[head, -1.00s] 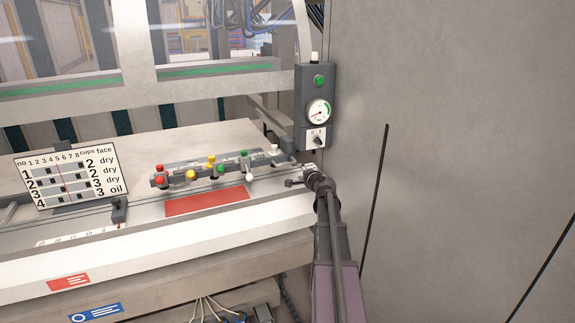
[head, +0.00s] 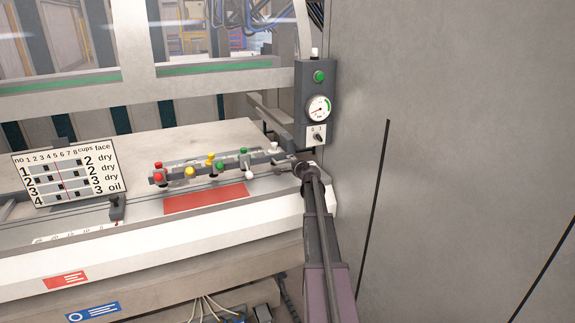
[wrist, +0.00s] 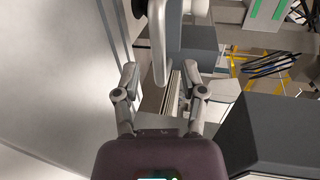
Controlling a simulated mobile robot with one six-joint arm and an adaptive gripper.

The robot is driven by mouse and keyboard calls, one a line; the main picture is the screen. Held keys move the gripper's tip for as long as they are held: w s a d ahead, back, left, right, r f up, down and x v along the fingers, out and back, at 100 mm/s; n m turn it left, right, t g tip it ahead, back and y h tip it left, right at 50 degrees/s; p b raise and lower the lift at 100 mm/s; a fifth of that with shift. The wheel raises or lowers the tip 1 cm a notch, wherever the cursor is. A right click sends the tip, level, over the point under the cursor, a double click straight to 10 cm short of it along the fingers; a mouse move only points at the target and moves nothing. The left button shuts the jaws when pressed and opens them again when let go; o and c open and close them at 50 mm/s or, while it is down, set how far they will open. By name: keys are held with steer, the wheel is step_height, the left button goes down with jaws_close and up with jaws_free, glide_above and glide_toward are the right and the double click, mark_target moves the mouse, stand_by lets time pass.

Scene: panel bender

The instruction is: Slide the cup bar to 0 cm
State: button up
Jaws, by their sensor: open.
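The cup bar (head: 225,166) is a grey rail with red, yellow, green and white cups or knobs, lying across the bed of the machine. A dark pointer block (head: 117,207) with a red tip stands left of it by a white scale strip (head: 62,238); the scale's numbers are too small to read surely. My gripper (head: 291,164) is at the right end of the bar. In the wrist view my gripper (wrist: 160,73) has its two fingers spread, with a grey rounded handle-like part between them. I cannot tell whether they touch it.
A card (head: 65,173) with numbered rows stands at the left. A control box (head: 316,103) with a green button, gauge and switch is just above my gripper. A large grey wall panel (head: 460,130) is close on the right. A red plate (head: 205,198) lies before the bar.

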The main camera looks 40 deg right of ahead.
mark_target(288, 162)
steer(key=shift+x, duration=1.5)
jaws_close()
